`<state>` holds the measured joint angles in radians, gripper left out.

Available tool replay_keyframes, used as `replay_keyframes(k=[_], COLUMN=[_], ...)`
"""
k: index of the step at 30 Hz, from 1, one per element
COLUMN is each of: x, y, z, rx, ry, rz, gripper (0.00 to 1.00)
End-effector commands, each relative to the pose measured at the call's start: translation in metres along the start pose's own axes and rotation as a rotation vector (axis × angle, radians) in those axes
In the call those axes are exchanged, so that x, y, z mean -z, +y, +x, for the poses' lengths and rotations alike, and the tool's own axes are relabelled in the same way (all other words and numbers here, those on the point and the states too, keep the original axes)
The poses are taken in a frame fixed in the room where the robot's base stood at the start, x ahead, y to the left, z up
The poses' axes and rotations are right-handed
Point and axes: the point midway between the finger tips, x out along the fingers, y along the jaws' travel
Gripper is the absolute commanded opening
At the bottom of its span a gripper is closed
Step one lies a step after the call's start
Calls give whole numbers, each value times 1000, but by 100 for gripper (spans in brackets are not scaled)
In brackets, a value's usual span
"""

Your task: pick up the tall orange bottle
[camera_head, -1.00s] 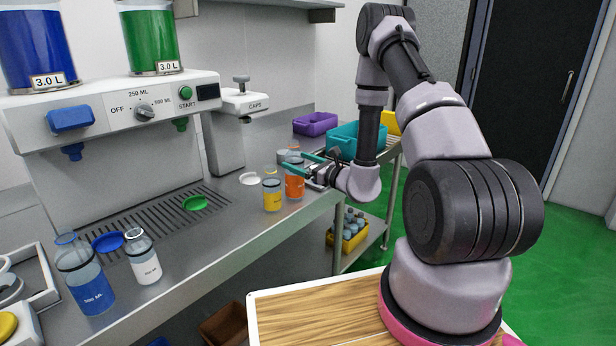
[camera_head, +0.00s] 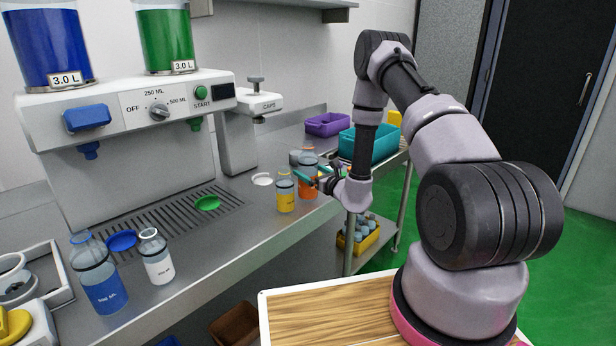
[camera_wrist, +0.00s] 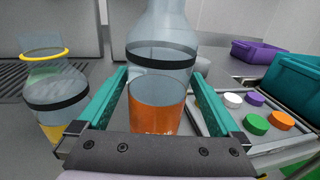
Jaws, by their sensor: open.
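The tall orange bottle (camera_head: 308,187) stands upright on the steel counter, near its right end. It has a clear upper part, a black band and an orange lower part. In the wrist view the orange bottle (camera_wrist: 158,105) stands between the two teal fingers of my gripper (camera_wrist: 155,90). The fingers are open, one on each side, and a gap seems to show beside the bottle. In the head view my gripper (camera_head: 312,178) reaches in from the right at the bottle's height, and its fingers partly cover the bottle.
A shorter yellow bottle (camera_head: 286,194) stands close on the left. A grey container (camera_head: 295,157) and a white lid (camera_head: 262,180) are behind. Blue (camera_head: 101,280) and white (camera_head: 156,260) bottles stand far left. Purple (camera_head: 327,124) and teal (camera_head: 369,145) bins and coloured caps (camera_wrist: 255,123) are right.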

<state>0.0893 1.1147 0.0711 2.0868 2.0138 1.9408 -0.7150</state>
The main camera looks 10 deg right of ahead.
Motion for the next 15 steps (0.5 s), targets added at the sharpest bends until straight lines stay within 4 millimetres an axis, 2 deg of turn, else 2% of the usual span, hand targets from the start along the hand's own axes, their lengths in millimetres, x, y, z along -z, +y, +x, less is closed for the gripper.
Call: replay_keyframes(k=[3,6,15], x=[0,0,1], y=[2,2,2], z=[20,31,35], rx=[-1,-1,-1], ry=[-3,-2,0], rz=[-2,-1,0], gripper=[100,100,100])
